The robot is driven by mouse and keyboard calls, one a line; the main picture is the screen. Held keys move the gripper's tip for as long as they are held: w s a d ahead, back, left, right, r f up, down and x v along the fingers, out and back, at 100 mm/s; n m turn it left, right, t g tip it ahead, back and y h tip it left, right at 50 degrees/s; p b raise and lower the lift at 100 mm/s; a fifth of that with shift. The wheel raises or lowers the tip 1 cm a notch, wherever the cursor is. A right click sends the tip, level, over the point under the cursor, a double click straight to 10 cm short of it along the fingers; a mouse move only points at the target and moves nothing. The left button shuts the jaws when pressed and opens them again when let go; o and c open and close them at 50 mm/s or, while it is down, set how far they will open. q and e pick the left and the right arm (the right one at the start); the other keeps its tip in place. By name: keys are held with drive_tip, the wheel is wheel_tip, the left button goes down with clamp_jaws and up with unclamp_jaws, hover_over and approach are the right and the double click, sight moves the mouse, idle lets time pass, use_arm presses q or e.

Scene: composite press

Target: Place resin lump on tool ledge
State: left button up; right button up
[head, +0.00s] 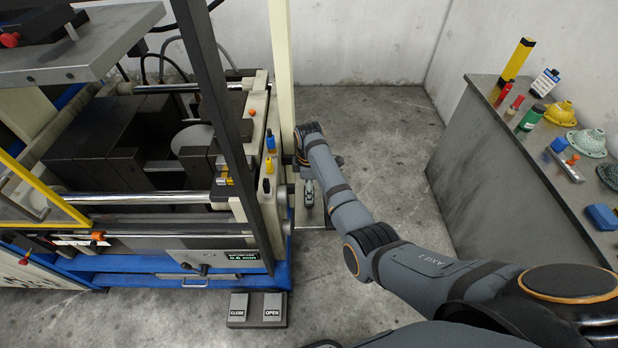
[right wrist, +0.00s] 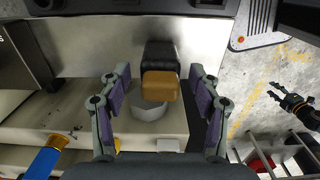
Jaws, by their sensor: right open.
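An amber-brown block (right wrist: 160,86), which looks like the resin lump, is centred between the fingers of my right gripper (right wrist: 160,103) in the right wrist view. The fingers, with purple pads, are open, with a gap on each side of the block. A black piece is directly behind the block, and a pale rounded piece is in front of it. I cannot tell exactly what the block rests on. I cannot identify the tool ledge with certainty.
The press (head: 130,150) fills the left, with blue and yellow items (head: 268,170) on its cream end. A grey bench (head: 510,170) with bottles and domed parts stands right. CLOSE and OPEN pedals (head: 257,309) lie on the floor. Floor between press and bench is clear except for my arm.

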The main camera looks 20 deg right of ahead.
wheel_tip(320, 180, up, 9)
drive_tip(key=shift+r+b, duration=0.1)
drive_tip(key=shift+b, duration=0.55)
